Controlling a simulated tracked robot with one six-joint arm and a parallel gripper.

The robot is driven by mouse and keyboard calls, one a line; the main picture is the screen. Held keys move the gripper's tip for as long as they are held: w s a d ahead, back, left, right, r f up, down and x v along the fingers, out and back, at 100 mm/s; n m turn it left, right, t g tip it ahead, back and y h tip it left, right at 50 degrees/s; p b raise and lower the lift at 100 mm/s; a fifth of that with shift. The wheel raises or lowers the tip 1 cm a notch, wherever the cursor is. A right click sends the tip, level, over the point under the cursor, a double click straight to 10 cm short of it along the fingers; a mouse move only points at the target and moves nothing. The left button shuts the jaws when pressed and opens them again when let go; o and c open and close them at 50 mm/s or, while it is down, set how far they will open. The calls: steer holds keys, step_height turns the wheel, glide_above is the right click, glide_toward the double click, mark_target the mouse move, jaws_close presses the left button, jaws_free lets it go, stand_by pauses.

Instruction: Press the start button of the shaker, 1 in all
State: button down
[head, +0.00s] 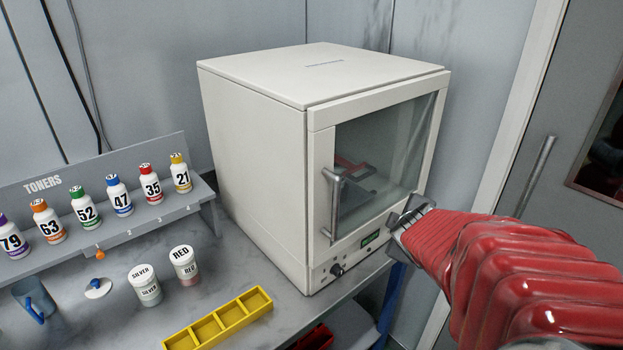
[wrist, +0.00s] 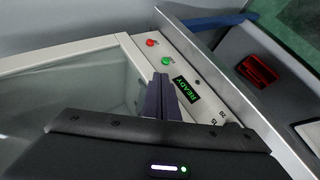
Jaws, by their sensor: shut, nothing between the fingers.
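The shaker (head: 255,170) is a white box with a closed glass door, standing on the bench. Its front strip has a lit green display (head: 370,239), which reads READY in the wrist view (wrist: 187,88). Beyond the display in the wrist view are a green button (wrist: 166,61) and a red button (wrist: 152,42). My gripper (head: 402,213) is shut and empty, in front of the panel's right end, hiding the buttons in the head view. In the wrist view its fingertips (wrist: 160,79) appear close to the green button; I cannot tell whether they touch anything.
The door handle (head: 335,205) sticks out left of my gripper, with a dark knob (head: 337,270) below. A yellow divided tray (head: 217,322), the SILVER jar (head: 145,285) and the RED jar (head: 185,265) stand left. A toner shelf (head: 120,240) holds several bottles.

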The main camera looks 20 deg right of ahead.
steer(key=s+d+f+n+t+y, duration=0.2)
steer(key=s+d+f+n, duration=0.1)
steer(key=d+f+n, duration=0.5)
step_height(320, 180, down, 2)
steer(key=shift+s+d+y, duration=0.3)
steer(key=shift+d, duration=0.45)
steer(key=shift+w, duration=0.1)
steer(key=w+a, duration=0.2)
steer(key=w, duration=0.6)
steer(key=shift+w+a, duration=0.15)
steer(key=shift+a, duration=0.05)
steer(key=shift+w, duration=0.15)
stand_by(1.4)
steer(key=shift+w+a+r, duration=0.1)
steer(key=shift+w, duration=0.1)
